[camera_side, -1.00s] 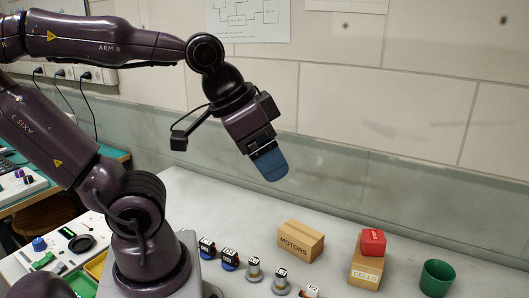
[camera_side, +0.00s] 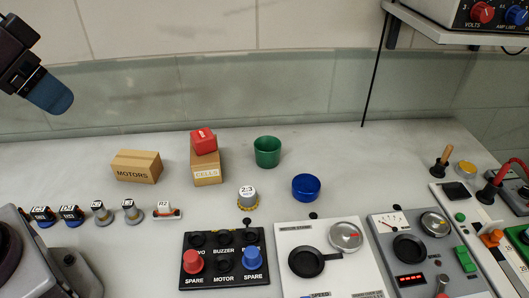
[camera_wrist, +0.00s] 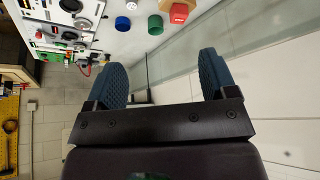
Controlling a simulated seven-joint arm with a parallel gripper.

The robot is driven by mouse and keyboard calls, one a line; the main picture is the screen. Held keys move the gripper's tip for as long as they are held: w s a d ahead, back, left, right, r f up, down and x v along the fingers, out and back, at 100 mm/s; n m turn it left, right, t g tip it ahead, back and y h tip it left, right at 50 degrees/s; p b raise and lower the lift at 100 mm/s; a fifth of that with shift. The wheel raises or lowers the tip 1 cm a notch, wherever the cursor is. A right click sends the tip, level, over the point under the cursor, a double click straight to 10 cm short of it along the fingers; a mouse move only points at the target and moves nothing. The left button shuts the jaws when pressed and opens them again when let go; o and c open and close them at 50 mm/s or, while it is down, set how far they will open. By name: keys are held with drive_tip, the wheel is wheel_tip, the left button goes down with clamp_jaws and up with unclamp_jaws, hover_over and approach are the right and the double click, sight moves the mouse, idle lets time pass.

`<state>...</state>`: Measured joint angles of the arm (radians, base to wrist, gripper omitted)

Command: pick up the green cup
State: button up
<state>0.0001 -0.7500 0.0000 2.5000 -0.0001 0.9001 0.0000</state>
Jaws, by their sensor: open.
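The green cup (camera_side: 267,152) stands upright on the bench in the side view, right of the CELLS box. It also shows small in the wrist view (camera_wrist: 155,25), at the top. My gripper (camera_side: 50,92) is at the upper left of the side view, raised above the bench and well to the left of the cup. In the wrist view my gripper (camera_wrist: 166,78) has its two blue fingers wide apart with nothing between them.
The CELLS box (camera_side: 206,172) with a red block (camera_side: 203,139) on top stands close left of the cup. A MOTORS box (camera_side: 137,166) is farther left. A blue round object (camera_side: 305,187) lies in front right. Panels (camera_side: 325,265) fill the front. Bench right of the cup is clear.

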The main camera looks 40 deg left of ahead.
idle(0.4)
drive_tip(key=o, duration=0.4)
